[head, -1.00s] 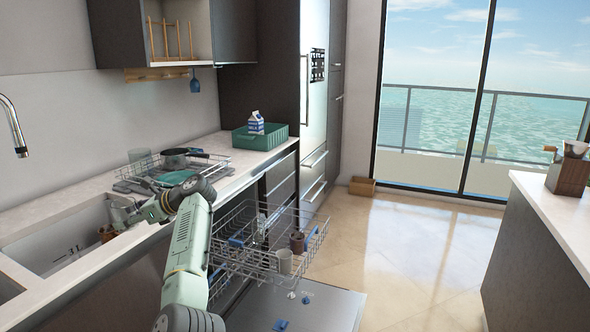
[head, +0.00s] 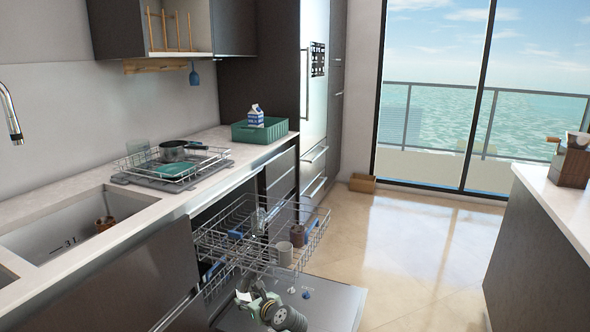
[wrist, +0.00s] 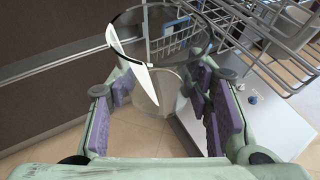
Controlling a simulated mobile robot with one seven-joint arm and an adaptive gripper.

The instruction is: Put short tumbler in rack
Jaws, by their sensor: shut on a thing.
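My gripper (wrist: 160,105) is shut on a clear glass tumbler (wrist: 168,88), its purple-padded fingers on both sides. The tumbler's wide rim faces away from my wrist. In the head view my gripper (head: 248,293) is low over the open dishwasher door, below the pulled-out upper rack; the glass is hard to make out there. The upper wire rack (head: 236,262) holds a grey cup (head: 284,254) and a brown cup (head: 297,236). Rack wires (wrist: 268,45) also show at the upper right in the wrist view.
The open dishwasher door (head: 335,305) lies flat below the upper rack. A lower rack (head: 213,272) is partly hidden inside. The sink (head: 60,240) holds a brown item (head: 104,222). A dish drainer (head: 215,158) stands on the counter. Floor to the right is clear.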

